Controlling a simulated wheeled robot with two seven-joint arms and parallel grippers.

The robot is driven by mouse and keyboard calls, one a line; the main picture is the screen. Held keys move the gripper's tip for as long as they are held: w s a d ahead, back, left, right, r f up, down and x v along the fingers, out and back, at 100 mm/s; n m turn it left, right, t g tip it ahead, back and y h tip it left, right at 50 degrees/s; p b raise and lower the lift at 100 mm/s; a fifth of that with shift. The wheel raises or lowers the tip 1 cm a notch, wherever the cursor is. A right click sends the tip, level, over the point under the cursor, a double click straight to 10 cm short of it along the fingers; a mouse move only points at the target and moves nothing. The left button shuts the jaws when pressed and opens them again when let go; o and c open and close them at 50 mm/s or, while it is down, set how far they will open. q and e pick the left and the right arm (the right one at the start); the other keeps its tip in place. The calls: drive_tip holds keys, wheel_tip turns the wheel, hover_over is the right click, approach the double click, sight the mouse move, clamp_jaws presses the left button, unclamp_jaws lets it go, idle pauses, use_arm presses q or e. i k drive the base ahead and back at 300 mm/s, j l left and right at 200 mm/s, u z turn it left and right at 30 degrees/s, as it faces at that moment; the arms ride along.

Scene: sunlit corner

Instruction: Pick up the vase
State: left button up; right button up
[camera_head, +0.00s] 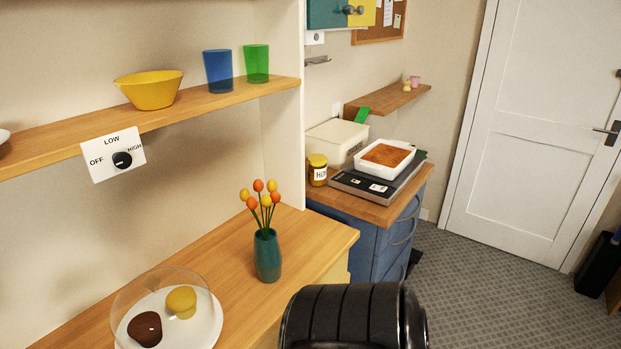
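A teal vase (267,257) stands upright on the wooden counter (310,240), close to its right end. It holds several orange and yellow flowers (261,196) on green stems. A black ribbed part, which looks like a piece of my own arm, fills the bottom middle of the view, to the lower right of the vase and apart from it in the picture. Neither of my grippers shows in the view. Nothing touches the vase.
A glass dome (140,300) covers two muffins on a white plate (212,325) left of the vase. A shelf (215,98) with a yellow bowl (150,91) and two cups hangs above. A blue cabinet (365,238) stands behind right. Floor is clear toward the white door (535,130).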

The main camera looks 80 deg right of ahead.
sight(267, 256)
drive_tip(key=z, duration=1.8)
